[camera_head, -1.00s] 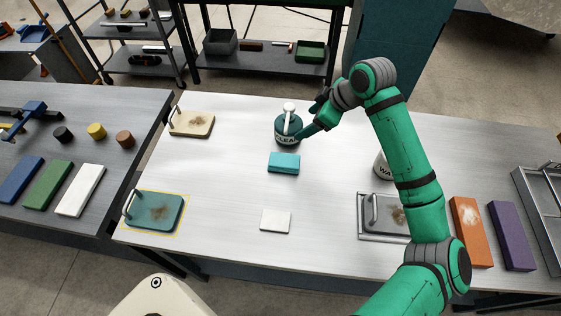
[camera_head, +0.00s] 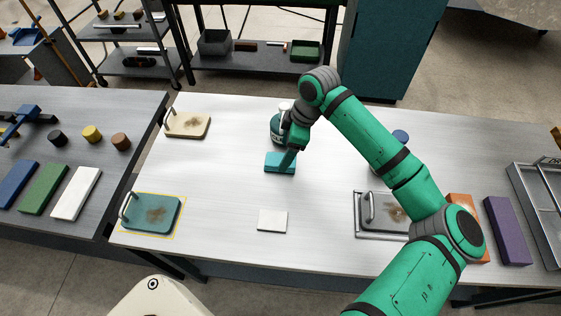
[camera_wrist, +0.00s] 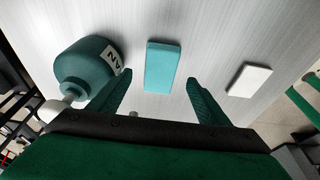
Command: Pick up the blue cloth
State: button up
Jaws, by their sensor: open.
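The blue cloth (camera_head: 279,163) is a flat turquoise block lying on the white table, in front of the dark teal cleaner bottle. In the wrist view the cloth (camera_wrist: 162,67) lies just beyond and between my two fingertips, clear of both. My gripper (camera_wrist: 160,88) is open and empty. In the head view my gripper (camera_head: 289,157) is over the cloth, its fingers partly overlapping it. The exact height above the cloth cannot be told.
The cleaner bottle (camera_wrist: 88,70) stands close beside my left finger. A white block (camera_head: 272,220) lies nearer the front. A teal board with handle (camera_head: 155,213), a beige board (camera_head: 188,123) and a tray (camera_head: 408,232) also stand on the table. The middle is mostly clear.

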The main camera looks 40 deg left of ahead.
aim_at(281, 159)
jog(key=x, duration=0.4)
jog(key=shift+f, duration=0.1)
jog(key=c, duration=1.1)
jog(key=shift+c, duration=0.2)
